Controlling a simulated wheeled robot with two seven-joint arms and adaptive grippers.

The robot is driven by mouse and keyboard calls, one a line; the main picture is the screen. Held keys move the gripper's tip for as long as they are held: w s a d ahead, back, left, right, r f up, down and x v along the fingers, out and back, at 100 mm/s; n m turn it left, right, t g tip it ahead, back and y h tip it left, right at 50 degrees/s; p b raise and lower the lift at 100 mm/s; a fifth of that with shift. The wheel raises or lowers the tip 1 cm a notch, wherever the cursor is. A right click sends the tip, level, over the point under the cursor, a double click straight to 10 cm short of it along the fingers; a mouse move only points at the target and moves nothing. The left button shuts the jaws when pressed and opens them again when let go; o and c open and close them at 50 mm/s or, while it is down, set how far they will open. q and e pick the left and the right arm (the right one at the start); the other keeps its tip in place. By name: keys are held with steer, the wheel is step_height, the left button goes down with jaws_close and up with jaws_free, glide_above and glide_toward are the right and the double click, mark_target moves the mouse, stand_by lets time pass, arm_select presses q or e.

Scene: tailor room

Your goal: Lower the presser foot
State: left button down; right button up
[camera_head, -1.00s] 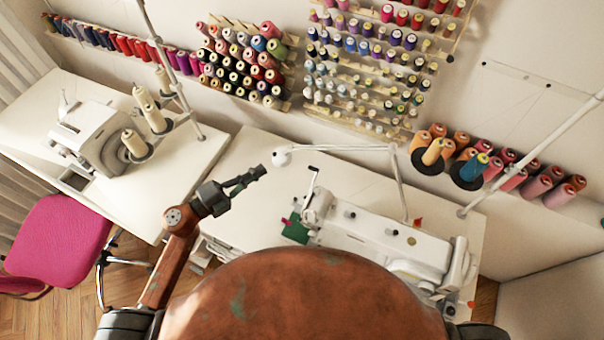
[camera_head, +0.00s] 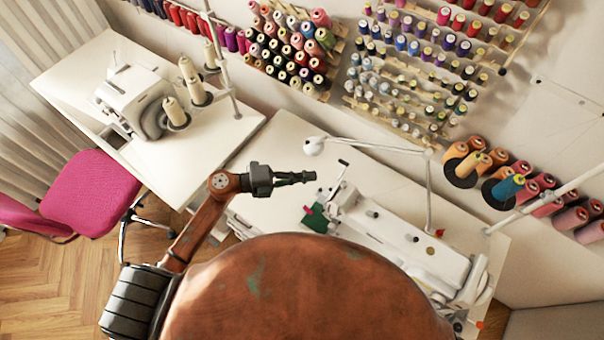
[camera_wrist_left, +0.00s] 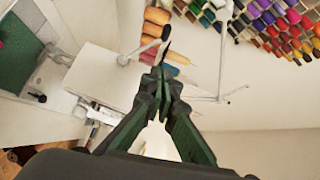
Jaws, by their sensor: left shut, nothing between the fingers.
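The white sewing machine (camera_head: 400,236) stands on the right table (camera_head: 268,142) in the head view, with its head end at the left above a green cloth (camera_head: 315,218). The presser foot is too small to make out. My left gripper (camera_head: 312,176) is shut and empty, held above the table to the left of the machine's head, apart from it. In the left wrist view the shut fingers (camera_wrist_left: 162,72) show, with part of the white machine (camera_wrist_left: 105,75) behind them and the green cloth (camera_wrist_left: 25,55) at the far left. My right gripper is not in view.
A white lamp (camera_head: 315,146) on a jointed arm hangs over the table near my left gripper. A serger (camera_head: 135,98) stands on the left table beside a pink chair (camera_head: 92,190). Thread spools (camera_head: 290,45) line the wall racks.

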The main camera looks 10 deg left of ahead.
mark_target(345, 165)
arm_select(q)
steer(key=shift+w+d+f, duration=0.2)
steer(key=shift+w+d, duration=0.75)
steer(key=shift+d, duration=0.15)
steer(key=shift+w+d+f, duration=0.2)
steer(key=shift+w+d, duration=0.8)
steer(key=shift+d, duration=0.15)
steer(key=shift+w+d+f, duration=0.2)
steer(key=shift+w+d, duration=0.75)
steer(key=shift+d, duration=0.15)
steer(key=shift+p, duration=0.3)
steer(key=shift+w+d+f+n+g+y+p, duration=0.2)
steer(key=shift+w+f+n+g+y+p, duration=0.45)
steer(key=shift+p, duration=2.3)
steer(key=shift+w+d+f+n+g+y+p, duration=0.2)
steer(key=shift+n+g+y+p, duration=0.7)
steer(key=shift+p, duration=2)
steer(key=shift+w+d+f+n+g+y+p, duration=0.25)
steer(key=shift+w+n+g+y+p, duration=0.4)
steer(key=shift+p, duration=2.3)
